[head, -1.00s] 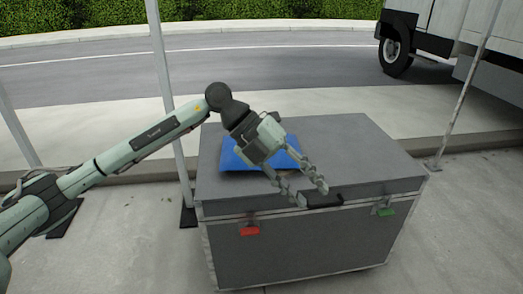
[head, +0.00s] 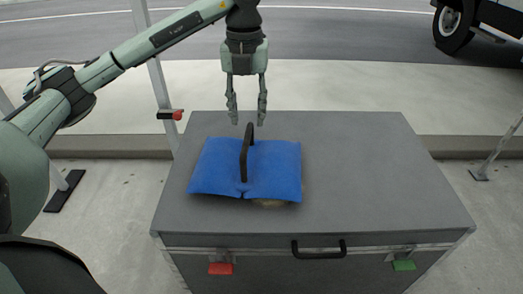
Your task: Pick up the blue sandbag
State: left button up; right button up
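The blue sandbag (head: 275,171) lies flat on the lid of a grey case (head: 365,180), left of the lid's middle. A black strap handle (head: 246,158) stands up across the middle of the sandbag. My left gripper (head: 247,121) points straight down above the handle. Its two fingers are apart with nothing between them. The fingertips show just above the top of the handle in the picture; whether they touch it I cannot tell. My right gripper is not in the head view.
The case has a black front handle (head: 319,250), a red latch (head: 220,268) and a green latch (head: 403,265). A pale pole (head: 158,85) stands behind on the left. A truck wheel (head: 453,25) shows at the upper right. The lid's right side is clear.

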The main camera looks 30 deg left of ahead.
aim_at(247, 136)
pick_arm(q)
jog(key=f, duration=0.7)
jog(key=shift+s+a+f, duration=0.1)
jog(key=shift+s+f, duration=0.1)
jog(key=shift+f, duration=0.1)
grip_shut()
jog(key=shift+w+r, duration=0.15)
jog(key=shift+r, duration=0.1)
